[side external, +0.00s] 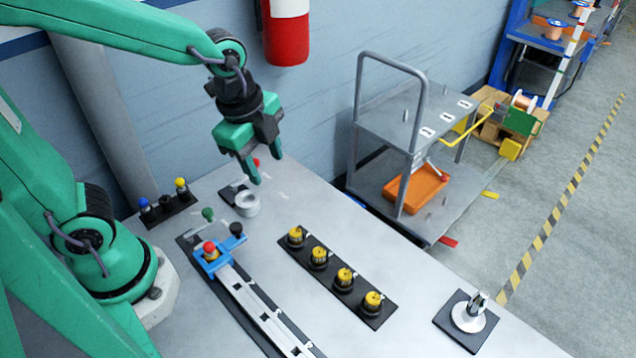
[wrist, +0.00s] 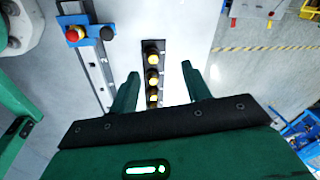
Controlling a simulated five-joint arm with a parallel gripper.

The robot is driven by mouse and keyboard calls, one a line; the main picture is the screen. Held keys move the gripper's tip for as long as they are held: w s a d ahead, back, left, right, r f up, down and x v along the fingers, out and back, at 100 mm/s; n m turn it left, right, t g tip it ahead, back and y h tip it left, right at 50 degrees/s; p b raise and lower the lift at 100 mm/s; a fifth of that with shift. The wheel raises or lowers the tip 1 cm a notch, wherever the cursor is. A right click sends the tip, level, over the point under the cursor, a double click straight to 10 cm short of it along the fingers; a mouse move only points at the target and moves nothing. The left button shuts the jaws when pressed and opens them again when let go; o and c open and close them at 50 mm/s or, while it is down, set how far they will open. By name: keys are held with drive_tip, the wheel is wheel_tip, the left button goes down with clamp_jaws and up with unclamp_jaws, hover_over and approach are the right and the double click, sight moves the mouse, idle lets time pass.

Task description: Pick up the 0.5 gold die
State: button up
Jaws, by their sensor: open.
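Several gold dies with yellow tops sit in a row on a black strip (side external: 377,318) on the grey table. The far-left one (side external: 296,236) and the near-right one (side external: 373,301) mark its ends. Size marks are too small to read, so I cannot tell which is the 0.5 die. My gripper (side external: 266,166) is open and empty, raised above the table to the left of and beyond the row. In the wrist view my gripper (wrist: 160,69) shows two spread green fingers, with some of the dies (wrist: 152,58) visible between and beyond them.
A long rail with a blue carriage (side external: 214,261) and red knob runs left of the dies. A grey ring (side external: 247,205) stands below my gripper. A silver piece on a black pad (side external: 468,318) is at right. A cart (side external: 420,125) stands beyond the table edge.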

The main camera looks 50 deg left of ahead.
sight(296, 231)
drive_tip(key=d+f+m, duration=0.1)
drive_tip(key=f+m, duration=0.1)
drive_tip(key=m, duration=0.1)
drive_tip(key=w+d+f+m+g, duration=0.1)
drive_tip(key=d+f+m, duration=0.1)
drive_tip(key=f+m, duration=0.1)
drive_tip(key=d+f+m+g, duration=0.1)
drive_tip(key=d+f+m, duration=0.1)
drive_tip(key=m, duration=0.2)
drive_tip(key=shift+w+d+f, duration=0.15)
drive_tip(key=shift+w+f, duration=0.05)
drive_tip(key=shift+w, duration=0.1)
drive_tip(key=shift+f, duration=1.3)
drive_tip(key=shift+f, duration=0.1)
drive_tip(key=shift+f, duration=2.5)
clamp_jaws()
